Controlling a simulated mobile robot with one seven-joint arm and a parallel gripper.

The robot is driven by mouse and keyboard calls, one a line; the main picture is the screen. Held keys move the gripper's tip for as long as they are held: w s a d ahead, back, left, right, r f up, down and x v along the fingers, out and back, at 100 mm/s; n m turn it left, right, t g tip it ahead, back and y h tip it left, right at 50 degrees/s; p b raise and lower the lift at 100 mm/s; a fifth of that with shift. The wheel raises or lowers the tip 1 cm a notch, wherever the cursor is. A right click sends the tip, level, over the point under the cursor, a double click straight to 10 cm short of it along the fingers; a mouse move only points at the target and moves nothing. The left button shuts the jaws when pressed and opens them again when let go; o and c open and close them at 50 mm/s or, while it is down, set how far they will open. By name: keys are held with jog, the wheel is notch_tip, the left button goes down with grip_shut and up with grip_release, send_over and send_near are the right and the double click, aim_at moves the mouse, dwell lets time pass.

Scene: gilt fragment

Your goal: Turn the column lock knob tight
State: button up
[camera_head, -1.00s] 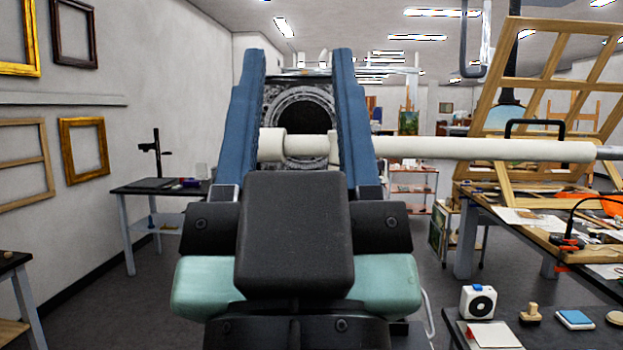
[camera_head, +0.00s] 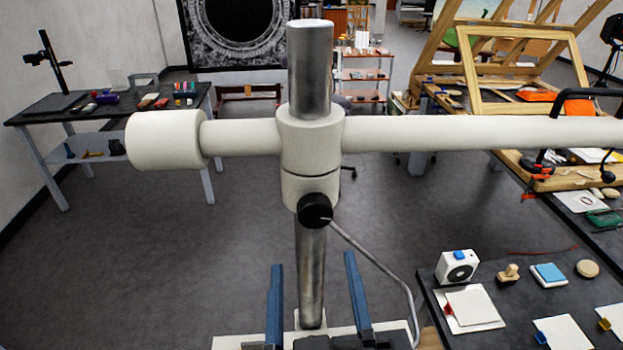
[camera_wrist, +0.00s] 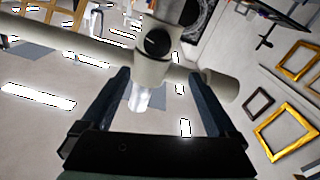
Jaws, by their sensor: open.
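The column lock knob (camera_head: 315,210) is a round black knob on the front of the white collar (camera_head: 309,190), which sits around an upright metal column (camera_head: 312,270). The knob also shows in the wrist view (camera_wrist: 158,43), above the space between my fingers. My gripper (camera_head: 311,268) is open and empty, with its two blue fingers pointing up below the knob, one on each side of the column in the picture. In the wrist view, my gripper (camera_wrist: 162,82) has its fingers spread and apart from the knob.
A thick white horizontal arm (camera_head: 430,134) crosses at the collar, with a white counterweight (camera_head: 165,140) at its left end. A bent metal rod (camera_head: 375,255) hangs right of the knob. A dark bench (camera_head: 490,310) with small items stands at lower right. Floor shows at left.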

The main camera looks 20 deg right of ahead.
aim_at(315, 219)
jog(key=shift+g, duration=0.3)
jog(key=x, duration=0.3)
jog(key=b+x, duration=0.1)
jog(key=x, duration=0.3)
jog(key=f+x, duration=0.1)
jog(key=x, duration=0.2)
jog(key=shift+d+b, duration=0.4)
jog(key=shift+x, duration=0.85)
jog(key=shift+f, duration=0.1)
jog(key=c, duration=1.4)
